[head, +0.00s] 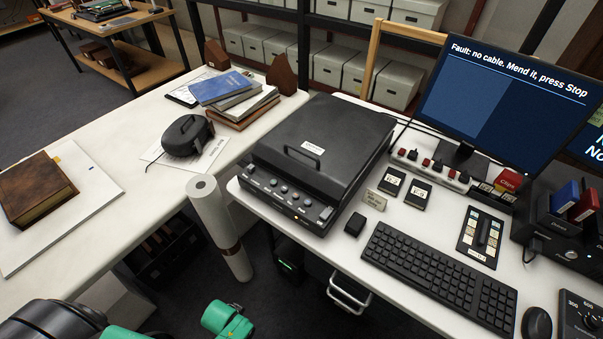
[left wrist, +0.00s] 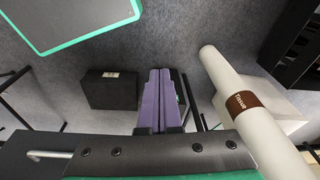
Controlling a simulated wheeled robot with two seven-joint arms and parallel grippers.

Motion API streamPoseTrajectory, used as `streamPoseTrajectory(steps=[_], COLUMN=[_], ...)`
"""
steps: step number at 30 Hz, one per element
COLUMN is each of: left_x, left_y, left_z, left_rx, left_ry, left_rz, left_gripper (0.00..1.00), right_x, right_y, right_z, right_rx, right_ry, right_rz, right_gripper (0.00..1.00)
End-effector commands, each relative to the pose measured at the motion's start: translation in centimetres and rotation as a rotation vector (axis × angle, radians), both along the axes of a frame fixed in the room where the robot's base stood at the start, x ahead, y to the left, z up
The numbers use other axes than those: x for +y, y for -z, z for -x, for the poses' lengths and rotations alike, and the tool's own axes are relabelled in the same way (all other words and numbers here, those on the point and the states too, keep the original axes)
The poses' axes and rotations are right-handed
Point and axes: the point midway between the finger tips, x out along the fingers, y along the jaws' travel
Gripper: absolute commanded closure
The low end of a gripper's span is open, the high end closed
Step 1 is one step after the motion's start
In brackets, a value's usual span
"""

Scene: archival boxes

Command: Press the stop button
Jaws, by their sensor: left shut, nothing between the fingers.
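A black flatbed scanner (head: 318,150) with its lid down stands on the white desk. A row of small knobs and buttons (head: 285,193) runs along its front panel; their labels are too small to read, so I cannot tell which one is the stop button. A monitor (head: 505,95) reads "Fault: no cable. Mend it, press Stop". My left gripper, with purple fingers (left wrist: 160,78), is shut and empty above the floor in the left wrist view. In the head view only green and black parts of my arm show at the bottom edge. My right gripper is not in view.
A white paper roll (head: 219,225) stands between the two tables; it also shows in the left wrist view (left wrist: 242,105). A keyboard (head: 440,275), a mouse (head: 537,322) and a red-switched power strip (head: 430,168) are on the desk. A dark box (left wrist: 111,90) sits on the floor.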

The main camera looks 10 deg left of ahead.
Motion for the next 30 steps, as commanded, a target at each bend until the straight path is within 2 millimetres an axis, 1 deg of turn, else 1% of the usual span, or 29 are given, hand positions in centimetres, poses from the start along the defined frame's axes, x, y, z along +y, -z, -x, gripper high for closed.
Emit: streamPoseTrajectory(steps=[1,5,6,8,9,11,12,14,15,19,20,21,23,24,26,27,29,30], left_x=[-0.2,-0.5,-0.7,-0.8,-1.0,-1.2,-1.4,-1.8,-2.1,-3.5,-4.0,-4.7,-5.9,-6.9,-8.6,-9.9,-12.0,-13.5], left_y=[-2.9,-8.6,-10.4,-13.1,-15.0,-17.8,-19.7,-22.5,-24.4,-30.3,-31.6,-33.4,-35.8,-37.3,-39.4,-40.6,-42.3,-43.3], left_z=[-1.1,-3.7,-4.5,-5.5,-6.2,-7.1,-7.8,-8.7,-9.3,-11.4,-11.9,-12.7,-13.8,-14.6,-15.8,-16.6,-17.7,-18.5], left_rx=[-0.011,-0.033,-0.042,-0.053,-0.062,-0.077,-0.088,-0.107,-0.121,-0.181,-0.198,-0.224,-0.265,-0.298,-0.352,-0.391,-0.453,-0.5], left_ry=[-0.002,-0.004,-0.003,0.001,0.005,0.016,0.026,0.048,0.067,0.165,0.196,0.244,0.334,0.402,0.521,0.613,0.765,0.881], left_rz=[0.001,0.004,0.005,0.006,0.007,0.009,0.011,0.014,0.016,0.022,0.023,0.026,0.026,0.026,0.022,0.015,0.001,-0.016], left_gripper=[1.0,1.0,1.0,1.0,1.0,1.0,1.0,1.0,1.0,1.0,1.0,1.0,1.0,1.0,1.0,1.0,1.0,1.0], right_x=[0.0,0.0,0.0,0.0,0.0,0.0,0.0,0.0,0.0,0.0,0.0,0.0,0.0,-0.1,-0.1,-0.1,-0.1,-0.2], right_y=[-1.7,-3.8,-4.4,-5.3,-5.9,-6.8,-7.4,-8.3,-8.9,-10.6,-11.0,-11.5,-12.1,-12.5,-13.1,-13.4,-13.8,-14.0], right_z=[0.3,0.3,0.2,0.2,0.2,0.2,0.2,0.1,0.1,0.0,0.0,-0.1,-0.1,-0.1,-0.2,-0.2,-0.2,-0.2], right_rx=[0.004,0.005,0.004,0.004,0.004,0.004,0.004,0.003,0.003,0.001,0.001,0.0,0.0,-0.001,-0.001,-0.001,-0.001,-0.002], right_ry=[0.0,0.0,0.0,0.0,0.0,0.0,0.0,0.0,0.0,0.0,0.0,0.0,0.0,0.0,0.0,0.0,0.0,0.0], right_rz=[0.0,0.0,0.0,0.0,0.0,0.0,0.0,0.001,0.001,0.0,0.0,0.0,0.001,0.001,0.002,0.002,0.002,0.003], right_gripper=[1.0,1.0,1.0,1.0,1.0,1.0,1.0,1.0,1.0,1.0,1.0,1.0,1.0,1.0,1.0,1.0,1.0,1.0])
